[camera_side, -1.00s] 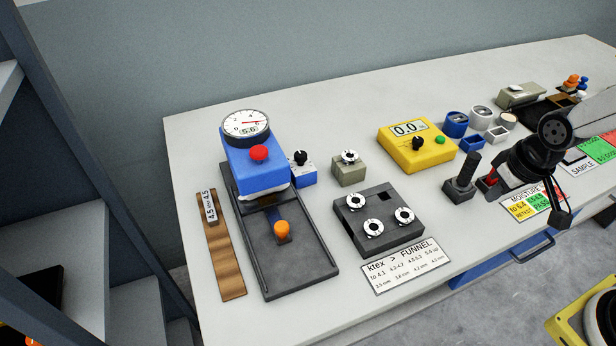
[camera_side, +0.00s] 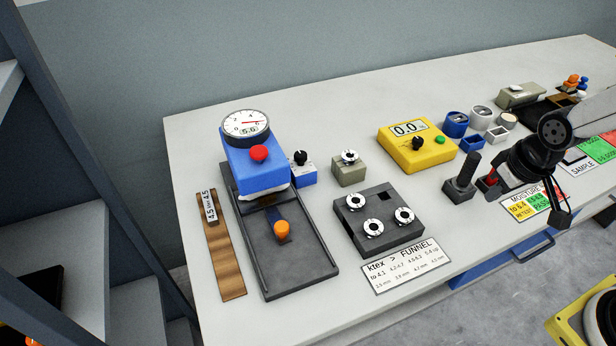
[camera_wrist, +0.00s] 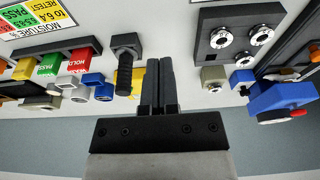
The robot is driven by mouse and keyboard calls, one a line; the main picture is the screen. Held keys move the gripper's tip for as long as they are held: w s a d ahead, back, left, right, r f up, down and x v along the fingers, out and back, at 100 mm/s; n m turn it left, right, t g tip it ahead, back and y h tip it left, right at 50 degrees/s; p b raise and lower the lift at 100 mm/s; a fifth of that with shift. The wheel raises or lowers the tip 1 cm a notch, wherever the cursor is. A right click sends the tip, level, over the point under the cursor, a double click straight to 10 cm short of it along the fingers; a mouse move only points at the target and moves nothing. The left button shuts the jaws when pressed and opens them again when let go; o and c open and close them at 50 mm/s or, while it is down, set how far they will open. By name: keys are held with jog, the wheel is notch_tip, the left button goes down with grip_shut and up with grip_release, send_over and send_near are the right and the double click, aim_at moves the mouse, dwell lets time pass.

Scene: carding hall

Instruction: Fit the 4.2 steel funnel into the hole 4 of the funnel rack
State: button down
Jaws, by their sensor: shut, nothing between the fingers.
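The dark funnel rack (camera_side: 347,235) lies flat on the bench. Three pale ring-shaped funnels sit on it: far left (camera_side: 355,201), near left (camera_side: 373,228) and near right (camera_side: 404,215). Its far right square hole (camera_side: 383,196) is empty. Another funnel (camera_side: 349,156) rests on a grey-green block (camera_side: 350,174) behind the rack. I cannot read sizes or hole numbers on any of them. My gripper (camera_side: 564,218) is at the right over the bench, apart from the rack. The wrist view shows its fingers (camera_wrist: 158,68) shut and empty, with the rack (camera_wrist: 275,13) to their right.
A blue gauge stand (camera_side: 250,165) is left of the rack. A yellow meter (camera_side: 423,152) stands behind it. A funnel chart (camera_side: 406,266) lies in front. A black upright handle (camera_side: 462,177) stands between rack and gripper. Small cups and blocks crowd the back right.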

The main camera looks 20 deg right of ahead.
aim_at(351, 156)
jog(key=c, duration=1.3)
grip_release()
jog(key=o, duration=1.3)
jog(key=w+a+f+m+y, duration=0.1)
jog(key=w+a+m+y, duration=0.1)
jog(key=w+m, duration=0.2)
jog(key=w+a+f+m+y, duration=0.2)
jog(key=w+a+m+y, duration=0.1)
jog(key=m, duration=0.3)
jog(key=w+a+f+m+g+y, duration=0.1)
jog(key=w+a+f+m+y, duration=0.1)
jog(key=w+m, duration=0.2)
jog(key=shift+w+a+m, duration=0.3)
jog(key=shift+w+m, duration=0.05)
jog(key=shift+m, duration=0.05)
jog(key=w+m+t+y, duration=0.1)
jog(key=w+m+t, duration=0.1)
jog(key=w+m, duration=0.1)
jog(key=w+f+m+t+y, duration=0.1)
jog(key=w+m+t, duration=0.1)
jog(key=w, duration=0.3)
jog(key=w+f+m+t+y, duration=0.1)
jog(key=w+m+t+y, duration=0.1)
jog(key=w+m, duration=0.2)
jog(key=shift+w+f+m, duration=0.15)
jog(key=shift+w+m, duration=0.15)
jog(key=shift+m, duration=0.2)
jog(key=shift+x, duration=3.9)
